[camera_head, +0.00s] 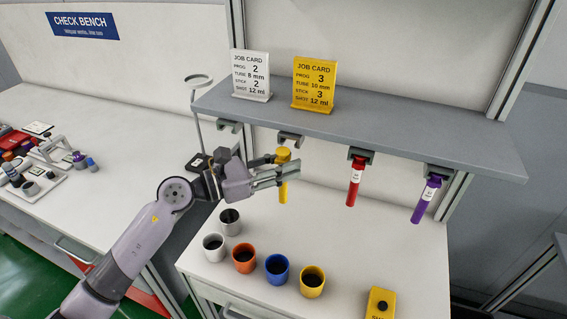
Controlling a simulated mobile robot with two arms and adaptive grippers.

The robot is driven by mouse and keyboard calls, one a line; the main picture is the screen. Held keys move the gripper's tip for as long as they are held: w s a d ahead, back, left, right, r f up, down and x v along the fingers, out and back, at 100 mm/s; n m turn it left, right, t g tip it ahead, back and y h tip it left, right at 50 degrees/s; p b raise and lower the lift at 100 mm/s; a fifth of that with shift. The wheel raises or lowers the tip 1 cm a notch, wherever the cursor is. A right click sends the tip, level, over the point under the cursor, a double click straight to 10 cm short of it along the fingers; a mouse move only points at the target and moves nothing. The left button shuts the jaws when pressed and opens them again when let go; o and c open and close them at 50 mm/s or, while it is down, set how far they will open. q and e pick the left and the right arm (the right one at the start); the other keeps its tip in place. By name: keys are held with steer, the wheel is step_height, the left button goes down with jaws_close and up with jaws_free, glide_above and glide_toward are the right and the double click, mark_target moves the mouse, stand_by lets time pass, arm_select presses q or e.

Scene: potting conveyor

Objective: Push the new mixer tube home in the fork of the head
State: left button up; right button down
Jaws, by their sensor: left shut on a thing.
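A yellow mixer tube (283,192) hangs upright below the grey shelf. My left gripper (275,176) reaches in from the left and is shut on this tube at its middle; the fingers hide part of it. The tube's wider top is just below a grey fork (291,138) under the shelf edge; I cannot tell whether it sits in that fork. A red tube (353,187) and a purple tube (425,202) hang in further forks to the right. The fork at the far left (229,126) is empty. My right gripper is not in view.
Several cups, among them an orange cup (244,258) and a blue cup (277,269), stand on the white table below. A yellow button box (380,303) is at front right. A white job card (251,76) and a yellow job card (314,84) stand on the shelf (410,122).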

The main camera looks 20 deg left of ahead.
arm_select(q)
steer(key=shift+s, duration=0.15)
steer(key=shift+s, duration=1.35)
